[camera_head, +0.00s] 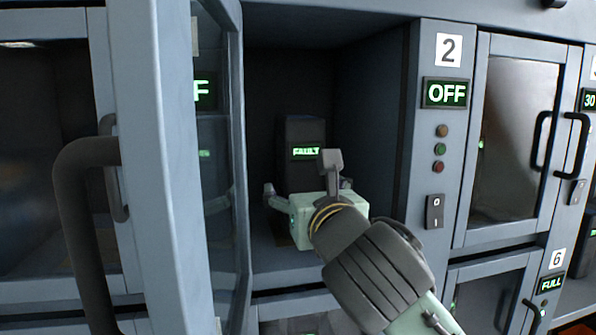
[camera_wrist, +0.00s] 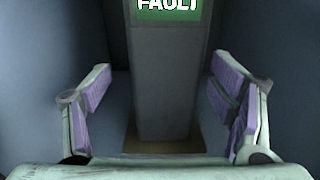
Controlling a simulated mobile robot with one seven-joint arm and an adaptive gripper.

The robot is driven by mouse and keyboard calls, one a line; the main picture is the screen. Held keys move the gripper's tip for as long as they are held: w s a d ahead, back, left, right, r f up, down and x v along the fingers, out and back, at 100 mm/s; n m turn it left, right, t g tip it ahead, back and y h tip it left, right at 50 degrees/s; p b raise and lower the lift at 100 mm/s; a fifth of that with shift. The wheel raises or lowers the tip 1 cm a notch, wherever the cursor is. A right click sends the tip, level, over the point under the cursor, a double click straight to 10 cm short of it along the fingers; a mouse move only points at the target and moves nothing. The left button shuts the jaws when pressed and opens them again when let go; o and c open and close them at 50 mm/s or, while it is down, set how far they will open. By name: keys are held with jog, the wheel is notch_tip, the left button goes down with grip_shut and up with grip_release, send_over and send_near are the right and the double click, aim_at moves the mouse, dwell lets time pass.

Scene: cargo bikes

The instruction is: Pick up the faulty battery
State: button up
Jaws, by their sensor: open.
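The faulty battery (camera_head: 304,160) is a dark upright block with a green "FAULT" display, standing inside open compartment 2. In the wrist view the battery (camera_wrist: 168,75) stands upright between my two fingers, with clear space on both sides. My gripper (camera_head: 300,195) reaches into the compartment in front of the battery. In the wrist view my gripper (camera_wrist: 165,105) is open, its purple pads apart and not touching the battery. The battery's lower part is partly hidden behind my gripper in the head view.
The compartment's glass door (camera_head: 180,170) stands open at the left, with a dark handle (camera_head: 75,200). At the right are the "OFF" display (camera_head: 445,93), three buttons, a rocker switch (camera_head: 434,211) and a closed door (camera_head: 510,140).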

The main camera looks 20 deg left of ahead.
jog(key=p+x, duration=0.1)
jog(key=x, duration=0.2)
jog(key=p+x, duration=0.1)
jog(key=x, duration=0.2)
jog(key=shift+w+d, duration=0.1)
jog(key=shift+d, duration=0.15)
jog(key=shift+c, duration=0.2)
grip_shut()
jog(key=shift+r, duration=0.15)
dwell(0.6)
